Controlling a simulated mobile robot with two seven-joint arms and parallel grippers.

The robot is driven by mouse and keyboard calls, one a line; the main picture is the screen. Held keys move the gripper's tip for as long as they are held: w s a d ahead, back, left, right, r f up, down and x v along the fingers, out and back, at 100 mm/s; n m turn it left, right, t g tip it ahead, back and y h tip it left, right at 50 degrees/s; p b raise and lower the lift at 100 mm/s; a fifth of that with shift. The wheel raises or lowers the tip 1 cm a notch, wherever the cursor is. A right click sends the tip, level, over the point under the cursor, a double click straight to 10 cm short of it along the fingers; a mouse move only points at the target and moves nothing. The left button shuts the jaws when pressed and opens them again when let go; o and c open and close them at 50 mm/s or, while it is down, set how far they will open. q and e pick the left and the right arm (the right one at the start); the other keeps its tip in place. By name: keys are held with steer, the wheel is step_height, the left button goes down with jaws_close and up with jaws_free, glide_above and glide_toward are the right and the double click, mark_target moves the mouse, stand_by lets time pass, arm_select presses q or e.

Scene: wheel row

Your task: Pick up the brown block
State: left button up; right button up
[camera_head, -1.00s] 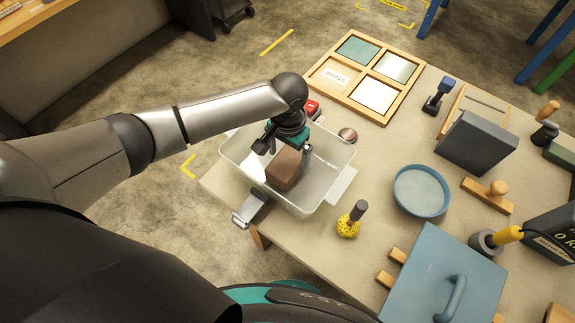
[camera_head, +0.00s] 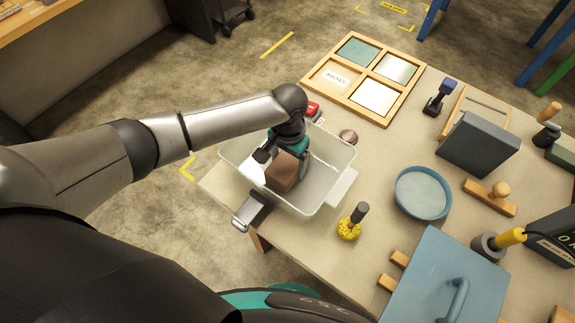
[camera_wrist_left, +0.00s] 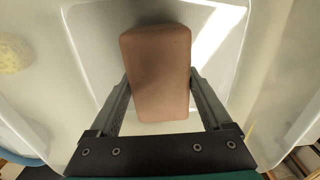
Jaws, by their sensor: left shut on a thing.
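The brown block (camera_head: 283,172) is in the white bin (camera_head: 328,180) on the table, seen from above in the head view. My left gripper (camera_head: 284,162) reaches down into the bin and is shut on the block. In the left wrist view the brown block (camera_wrist_left: 158,75) lies between the two fingers (camera_wrist_left: 160,92), which press on its sides. The bin's pale floor and walls surround it there. I cannot tell whether the block touches the bin floor. My right gripper is not in view.
A yellow-based tool (camera_head: 350,224) stands just right of the bin. A blue round dish (camera_head: 422,192), a grey box (camera_head: 477,144) and a blue lidded panel (camera_head: 440,280) lie farther right. A wooden sorting frame (camera_head: 409,108) is behind the bin.

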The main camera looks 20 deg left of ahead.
arm_select(q)
jaws_close()
steer(key=shift+r, duration=0.1)
steer(key=shift+w, duration=0.1)
